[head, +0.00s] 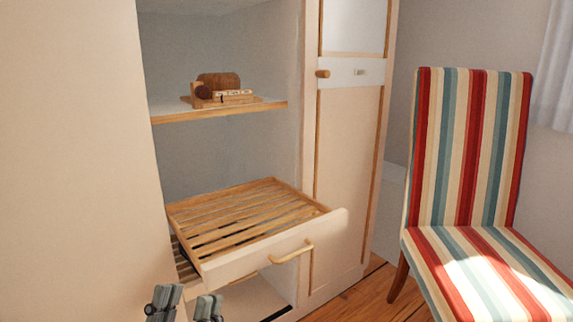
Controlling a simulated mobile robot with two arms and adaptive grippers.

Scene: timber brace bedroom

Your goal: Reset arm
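My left gripper (186,303) shows at the bottom edge of the head view, left of centre. Its two grey fingers stand apart with a gap between them and nothing visible in it. It is in front of and below the pulled-out slatted drawer (240,222), near the drawer's left front corner, and appears apart from it. The drawer's curved handle (291,253) is free. The rest of my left arm is out of the picture. My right gripper is not in view.
The drawer juts from an open wardrobe (302,130). A shelf (222,113) above holds a wooden desk item (221,90). A closed cabinet door (347,180) stands right of it. A striped chair (468,160) is at the right; wooden floor (362,300) lies between.

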